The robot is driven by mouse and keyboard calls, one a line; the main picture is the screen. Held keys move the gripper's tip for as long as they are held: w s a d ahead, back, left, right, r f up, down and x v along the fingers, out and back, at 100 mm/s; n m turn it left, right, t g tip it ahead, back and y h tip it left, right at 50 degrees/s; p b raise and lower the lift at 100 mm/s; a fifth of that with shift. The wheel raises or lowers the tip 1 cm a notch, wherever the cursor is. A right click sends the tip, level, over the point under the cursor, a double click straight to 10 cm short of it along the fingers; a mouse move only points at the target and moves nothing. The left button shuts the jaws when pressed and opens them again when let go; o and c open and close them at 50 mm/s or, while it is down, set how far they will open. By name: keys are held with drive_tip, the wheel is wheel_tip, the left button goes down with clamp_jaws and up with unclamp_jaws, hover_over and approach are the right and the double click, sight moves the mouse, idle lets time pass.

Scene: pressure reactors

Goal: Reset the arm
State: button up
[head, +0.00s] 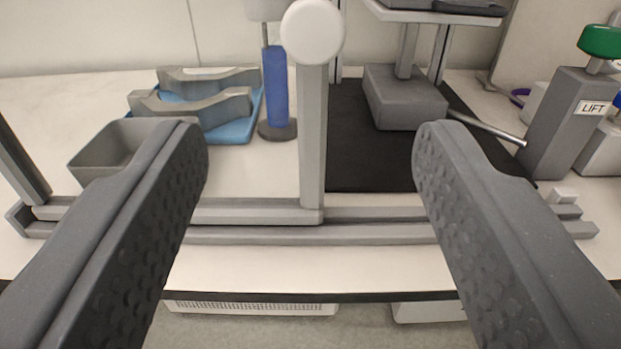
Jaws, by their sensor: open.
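My gripper (310,160) is open, its two dark grey, dimpled fingers reaching in from the lower left and lower right. Nothing is held between them. Beyond the gap stands a grey upright post (313,140) with a round white knob (313,32) on top. The post rises from a grey rail (250,212) along the front of the bench. I cannot tell the distance from the fingertips to the post, and no contact shows.
A grey bin (90,158) is partly behind the left finger. A blue tray (236,131) holds grey curved parts. A blue cylinder (276,88) stands beside it. A grey block (405,100) sits on a black mat (365,165). A LIFT post (560,135) has a green knob (601,41).

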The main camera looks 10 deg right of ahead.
idle(0.3)
drive_tip(key=w+d+r+y, duration=0.1)
drive_tip(key=w+r+y, duration=0.15)
drive_tip(key=r, duration=0.75)
drive_tip(key=w+d+r+y, duration=0.1)
drive_tip(key=w+r+y, duration=0.15)
drive_tip(key=r, duration=0.85)
drive_tip(key=s+d+r+n+y, duration=0.1)
drive_tip(key=s+d+r, duration=0.2)
drive_tip(key=r, duration=0.4)
drive_tip(key=s+d+r+n+y, duration=0.1)
drive_tip(key=s+d+r, duration=0.15)
drive_tip(key=r, duration=0.55)
drive_tip(key=s+d+r+g+h, duration=0.1)
drive_tip(key=s+d+r, duration=0.5)
drive_tip(key=s+d, duration=0.2)
drive_tip(key=s+d+r+g+h, duration=0.1)
drive_tip(key=s+d+r+h, duration=0.1)
drive_tip(key=s+d+r, duration=0.5)
drive_tip(key=s, duration=0.3)
drive_tip(key=shift+d+h+b, duration=0.3)
drive_tip(key=shift+d, duration=0.05)
